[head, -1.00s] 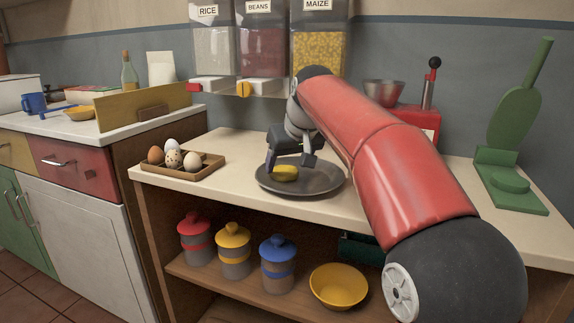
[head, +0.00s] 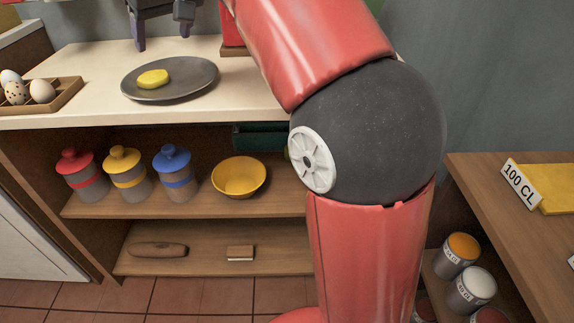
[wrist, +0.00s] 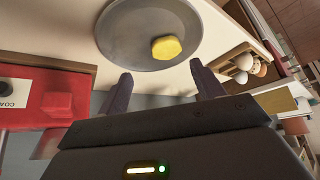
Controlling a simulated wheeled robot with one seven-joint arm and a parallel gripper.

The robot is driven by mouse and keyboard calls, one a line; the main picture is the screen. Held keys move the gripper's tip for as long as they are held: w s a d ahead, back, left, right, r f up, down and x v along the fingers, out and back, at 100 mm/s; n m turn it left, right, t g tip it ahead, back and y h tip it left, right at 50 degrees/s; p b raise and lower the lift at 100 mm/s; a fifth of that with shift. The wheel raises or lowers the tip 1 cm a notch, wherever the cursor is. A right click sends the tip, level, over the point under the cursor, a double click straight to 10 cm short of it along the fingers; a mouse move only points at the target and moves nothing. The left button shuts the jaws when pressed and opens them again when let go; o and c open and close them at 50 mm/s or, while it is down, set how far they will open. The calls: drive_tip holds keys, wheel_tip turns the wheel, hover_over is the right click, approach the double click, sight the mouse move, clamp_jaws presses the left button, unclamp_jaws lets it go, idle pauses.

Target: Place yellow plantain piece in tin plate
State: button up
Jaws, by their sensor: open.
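The yellow plantain piece (head: 153,78) lies on the dark grey tin plate (head: 190,88) on the counter, left of the plate's middle in the head view. In the wrist view the piece (wrist: 166,48) rests on the plate (wrist: 125,35), inside its rim. My gripper (head: 163,40) is above and behind the plate, apart from it and the piece. Its two fingers (wrist: 163,88) are spread with nothing between them. The upper part of my gripper is cut off by the top edge of the head view.
An egg tray (head: 58,98) with several eggs stands left of the plate. A red box (wrist: 45,92) is near my gripper in the wrist view. Below the counter are lidded jars (head: 128,175) and a yellow bowl (head: 238,178). The counter front right of the plate is clear.

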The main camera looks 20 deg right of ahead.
drive_tip(key=s+d+f+m+h, duration=0.1)
drive_tip(key=s+d+f, duration=0.3)
drive_tip(key=s+f, duration=0.4)
drive_tip(key=s+d+f+m, duration=0.2)
drive_tip(key=s+d+f, duration=0.3)
drive_tip(key=s+f, duration=0.3)
drive_tip(key=s+d+f+m+h, duration=0.1)
drive_tip(key=s+d+f, duration=0.3)
drive_tip(key=s+f, duration=0.4)
drive_tip(key=s, duration=0.3)
drive_tip(key=shift+s+d+m+h, duration=0.15)
drive_tip(key=shift+d+m+h, duration=0.15)
drive_tip(key=shift+d, duration=0.05)
